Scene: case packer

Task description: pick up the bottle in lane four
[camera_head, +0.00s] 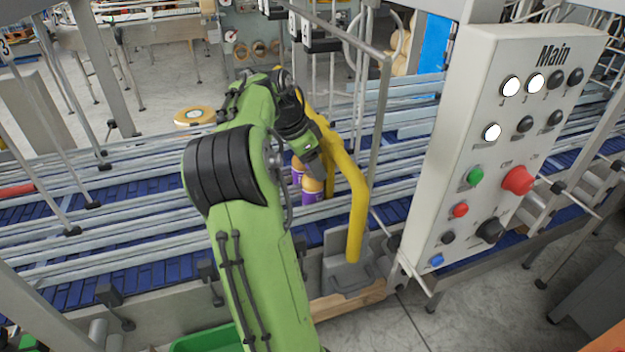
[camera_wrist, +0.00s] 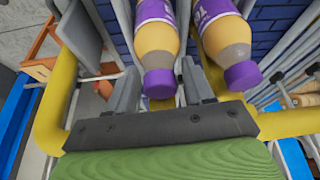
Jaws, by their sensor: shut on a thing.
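Two bottles with yellow-orange contents, purple labels and purple caps show in the wrist view. The left bottle (camera_wrist: 158,42) lies between the two grey fingers of my gripper (camera_wrist: 160,82), which is shut on it. The right bottle (camera_wrist: 226,40) stands just outside the right finger. In the head view, the nearer bottle (camera_head: 312,191) and the farther bottle (camera_head: 297,168) are partly hidden below my gripper (camera_head: 308,162).
Blue conveyor lanes (camera_head: 150,208) with metal guide rails run across the scene. A bent yellow guard bar (camera_head: 357,215) stands close right of my gripper. A white control panel (camera_head: 490,150) rises farther right. A round item (camera_head: 195,116) sits behind the lanes.

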